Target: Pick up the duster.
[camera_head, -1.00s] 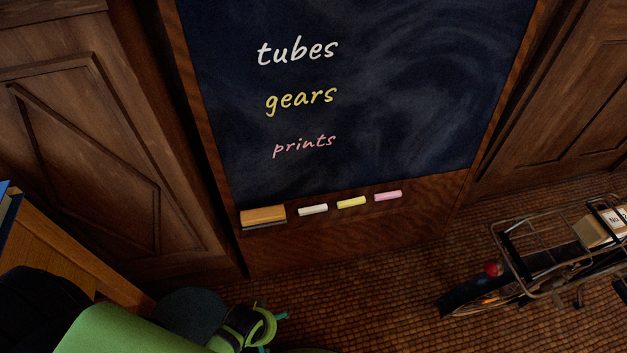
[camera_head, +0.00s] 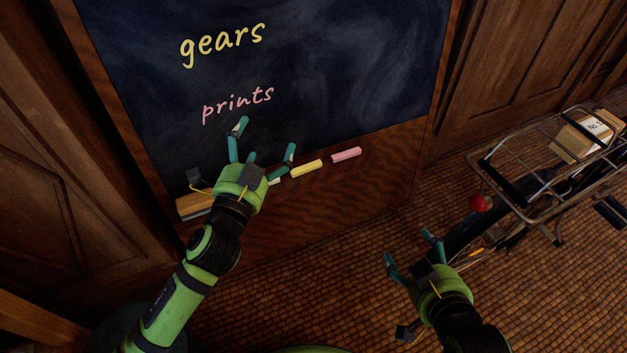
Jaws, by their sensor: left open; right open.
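The duster (camera_head: 194,205), a wooden block with a dark underside, sits at the left end of the chalkboard's ledge. Its right part is hidden behind my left gripper. My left gripper (camera_head: 265,140) is open and empty, its fingers spread up in front of the lower board, just right of the duster. A dark finger part overlaps the duster's top in the picture; I cannot tell whether they touch. My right gripper (camera_head: 412,258) is open and empty, low on the right above the floor, well away from the duster.
A yellow chalk (camera_head: 307,168) and a pink chalk (camera_head: 346,155) lie on the ledge; a white chalk (camera_head: 274,181) is mostly hidden by my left gripper. The chalkboard (camera_head: 340,70) stands behind. A bicycle rack (camera_head: 540,165) with a box (camera_head: 588,137) stands at the right.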

